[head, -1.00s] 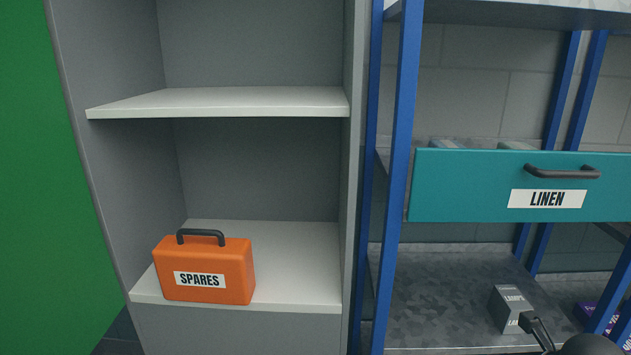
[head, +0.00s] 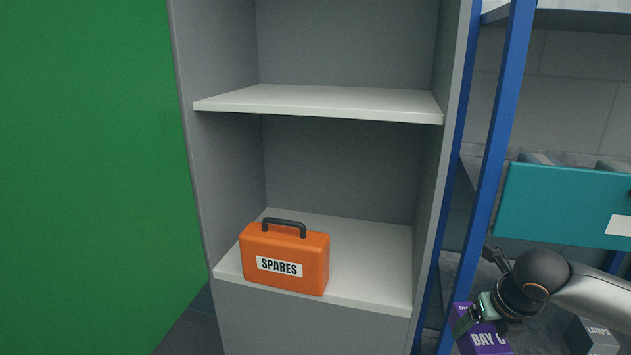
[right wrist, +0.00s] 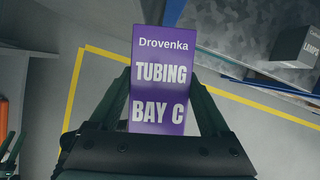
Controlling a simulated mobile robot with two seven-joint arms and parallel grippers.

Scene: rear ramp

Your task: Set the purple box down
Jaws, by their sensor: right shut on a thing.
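The purple box (head: 485,340) is at the bottom right of the head view, partly cut off by the lower edge. In the right wrist view its face (right wrist: 160,72) reads "Drovenka TUBING BAY C". My right gripper (head: 472,318) is shut on the purple box, with a finger on each side of it in the wrist view. The box is held in front of the blue rack, with floor showing beyond it in the wrist view.
A grey cabinet holds an upper shelf (head: 320,101), empty, and a lower shelf (head: 372,254). An orange SPARES case (head: 284,258) stands at the left of the lower shelf; room is free to its right. The blue rack (head: 497,130) has a teal drawer (head: 560,205) and a grey box (head: 598,337).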

